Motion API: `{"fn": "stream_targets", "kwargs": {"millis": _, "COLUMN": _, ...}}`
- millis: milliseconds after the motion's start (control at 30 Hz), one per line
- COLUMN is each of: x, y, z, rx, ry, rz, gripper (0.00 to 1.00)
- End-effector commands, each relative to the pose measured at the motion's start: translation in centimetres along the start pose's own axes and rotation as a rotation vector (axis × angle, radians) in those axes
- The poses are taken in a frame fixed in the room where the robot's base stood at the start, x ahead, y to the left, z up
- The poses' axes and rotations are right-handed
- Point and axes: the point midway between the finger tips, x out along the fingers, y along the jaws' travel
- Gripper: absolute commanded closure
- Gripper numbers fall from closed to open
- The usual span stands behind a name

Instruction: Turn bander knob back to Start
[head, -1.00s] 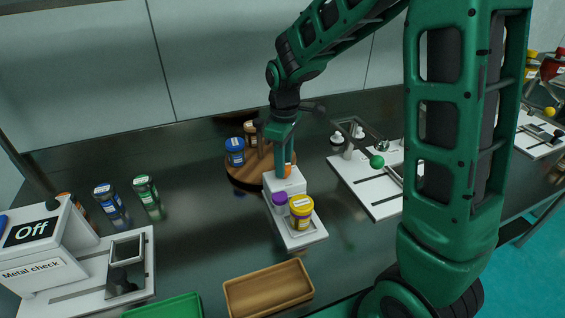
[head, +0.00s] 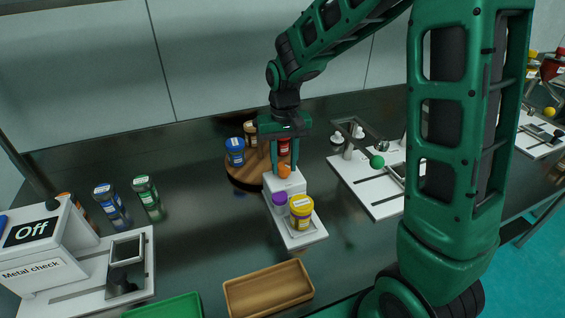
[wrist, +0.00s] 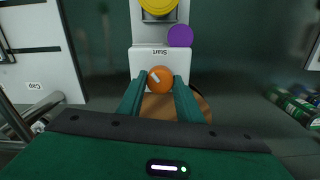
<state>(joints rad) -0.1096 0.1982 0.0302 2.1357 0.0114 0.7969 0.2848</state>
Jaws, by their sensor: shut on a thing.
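The bander is a small white machine (head: 294,184) in the middle of the bench. Its orange knob (head: 285,171) sits at the back of its white block. In the wrist view the orange knob (wrist: 160,79) lies between the two green fingertips, below the word "Start" (wrist: 160,51), which reads upside down. A white mark on the knob points to the upper left, off to the side of that word. My gripper (head: 284,169) points down and is shut on the knob; it also shows in the wrist view (wrist: 159,80).
A yellow jar (head: 301,213) stands on the bander's front plate beside a purple part (head: 279,198). A round wooden turntable (head: 245,174) with several jars is close behind. A white station (head: 372,192) is to the right, a wooden tray (head: 268,290) in front.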

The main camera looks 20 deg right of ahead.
Motion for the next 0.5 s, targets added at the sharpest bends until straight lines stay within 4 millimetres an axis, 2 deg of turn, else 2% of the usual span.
{"fn": "stream_targets", "kwargs": {"millis": 500, "x": -0.24, "y": 0.0, "z": -0.43, "rx": 0.45, "ry": 0.011, "rz": -0.005, "gripper": 0.9}}
